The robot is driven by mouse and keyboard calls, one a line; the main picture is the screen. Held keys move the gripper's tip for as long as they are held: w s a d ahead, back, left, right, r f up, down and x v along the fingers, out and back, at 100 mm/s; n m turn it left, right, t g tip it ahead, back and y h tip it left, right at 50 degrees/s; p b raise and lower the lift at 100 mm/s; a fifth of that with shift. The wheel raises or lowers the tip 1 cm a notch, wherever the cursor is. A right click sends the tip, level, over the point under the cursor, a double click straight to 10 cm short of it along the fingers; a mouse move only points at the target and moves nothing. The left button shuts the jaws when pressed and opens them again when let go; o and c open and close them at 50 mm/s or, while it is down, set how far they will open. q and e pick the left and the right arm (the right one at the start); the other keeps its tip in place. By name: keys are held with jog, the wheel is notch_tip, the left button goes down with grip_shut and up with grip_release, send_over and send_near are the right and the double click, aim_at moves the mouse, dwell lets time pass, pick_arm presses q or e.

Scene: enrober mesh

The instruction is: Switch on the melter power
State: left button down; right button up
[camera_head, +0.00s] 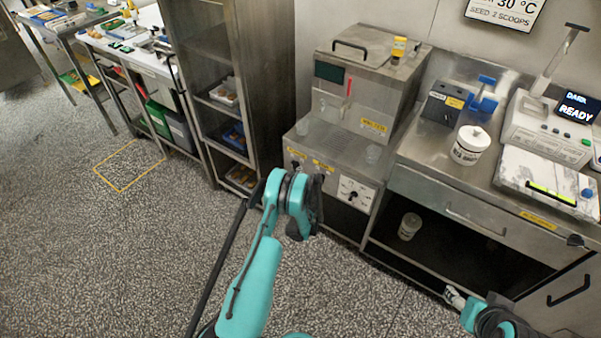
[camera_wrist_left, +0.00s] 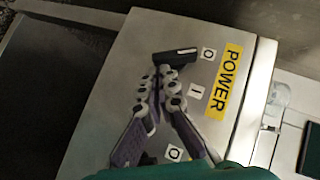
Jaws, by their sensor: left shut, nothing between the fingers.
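The steel melter (camera_head: 350,95) stands at the back centre of the head view, with yellow labels on its lower front. In the left wrist view, the yellow POWER label (camera_wrist_left: 223,82) is beside a black rotary switch (camera_wrist_left: 178,55). My right gripper (camera_head: 455,297) is low at bottom right.
A steel bench (camera_head: 425,180) to the right holds a white tub (camera_head: 470,145) and a device showing READY (camera_head: 545,130). Another dial panel (camera_head: 354,192) is on the melter's right front. A shelf rack (camera_head: 215,75) stands left. The floor at left is open.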

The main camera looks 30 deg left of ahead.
pick_arm(q)
jog(key=shift+r, duration=0.15)
dwell(0.3)
jog(key=shift+r, duration=0.7)
